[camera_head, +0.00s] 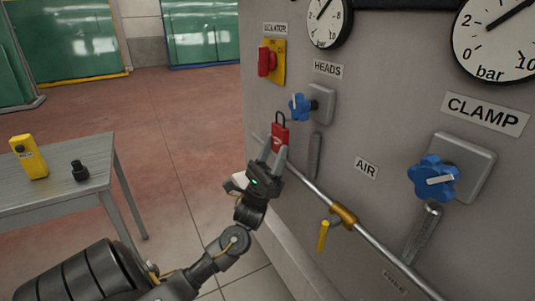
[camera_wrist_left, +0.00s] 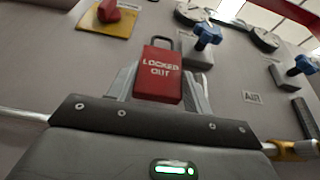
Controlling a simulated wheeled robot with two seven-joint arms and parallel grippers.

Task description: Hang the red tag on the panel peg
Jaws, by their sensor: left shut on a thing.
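The red tag (camera_head: 279,137) is shaped like a padlock with a dark shackle loop at its top. My left gripper (camera_head: 273,157) is shut on its lower part and holds it upright in front of the grey panel (camera_head: 375,120). In the left wrist view the tag (camera_wrist_left: 158,72) reads "LOCKED OUT" and sits between the fingers of the gripper (camera_wrist_left: 158,92). The loop is left of and a little below the blue HEADS knob (camera_head: 300,106). I cannot make out a separate panel peg in either view. My right gripper is not in view.
A red switch on a yellow plate (camera_head: 278,62) is above the tag. A pipe with a yellow-handled valve (camera_head: 323,235) crosses the lower panel. The blue CLAMP knob (camera_head: 432,178) juts out at right. A table (camera_head: 75,185) with a yellow device stands at left.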

